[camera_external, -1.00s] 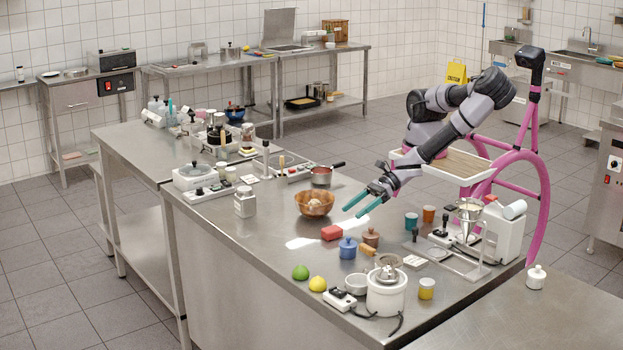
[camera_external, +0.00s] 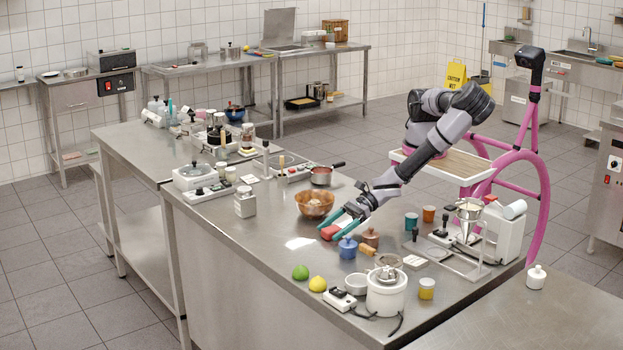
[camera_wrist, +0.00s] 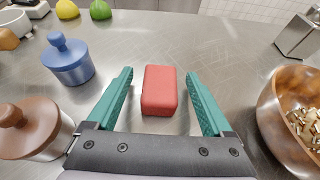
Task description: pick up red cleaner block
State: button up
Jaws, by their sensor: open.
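The red cleaner block (camera_wrist: 160,88) lies on the steel table, centred between the two teal fingers of my gripper (camera_wrist: 159,95) in the wrist view. There is a gap on each side of it. My gripper is open and points down toward the block in the external view (camera_external: 332,232). There the red block (camera_external: 336,230) is partly hidden by the fingers. I cannot tell the exact height of the fingertips above the table.
A blue lidded pot (camera_wrist: 69,58) and a brown-lidded pot (camera_wrist: 32,130) stand left of my gripper in the wrist view. A wooden bowl (camera_wrist: 270,107) stands close on the right. A lemon (camera_wrist: 67,9) and a lime (camera_wrist: 100,10) lie farther off. Table beyond the block is clear.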

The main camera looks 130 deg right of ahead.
jog(key=shift+w+f, duration=0.1)
jog(key=shift+w, duration=0.1)
grip_shut()
